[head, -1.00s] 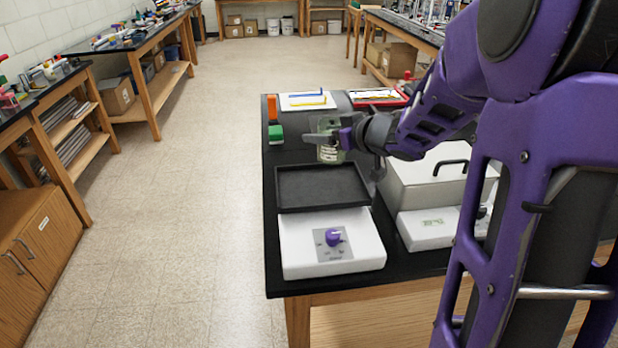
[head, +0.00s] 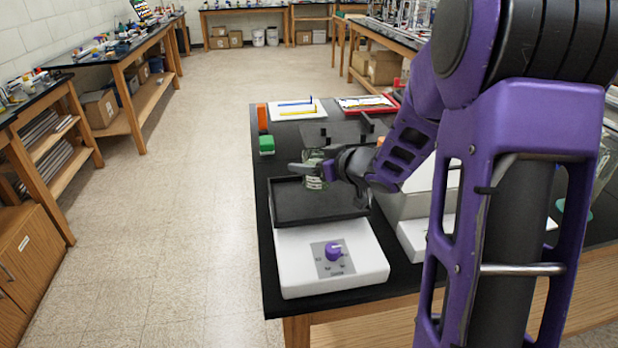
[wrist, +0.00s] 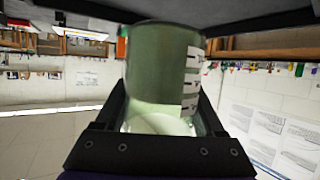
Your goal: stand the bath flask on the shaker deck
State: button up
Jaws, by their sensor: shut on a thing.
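The bath flask (head: 314,183), greenish and clear with a white-marked label, is in my gripper (head: 315,171). In the wrist view the flask (wrist: 160,70) sits between the two dark fingers. The shaker deck (head: 300,208) is a black, low-rimmed tray behind the shaker's white control housing (head: 290,262). The flask is over the back part of the deck and looks roughly upright. A dark surface fills the top of the wrist view, close to the flask's end. I cannot tell whether the flask touches the deck.
The white bath box (head: 408,206) stands right of the shaker, partly hidden by my arm. A white tray (head: 292,104) lies at the back. The floor left of the bench is open.

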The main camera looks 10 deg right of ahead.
jog(key=shift+f+b, duration=0.35)
jog(key=shift+f, duration=1.25)
jog(key=shift+f, duration=0.15)
jog(key=o, duration=1.4)
jog(key=shift+s+d+r, duration=0.1)
jog(key=shift+s+r, duration=0.05)
jog(key=shift+r, duration=0.15)
jog(key=p+v, duration=0.2)
jog(key=v, duration=0.9)
jog(key=shift+s+d+r, duration=0.1)
jog(key=shift+s, duration=0.15)
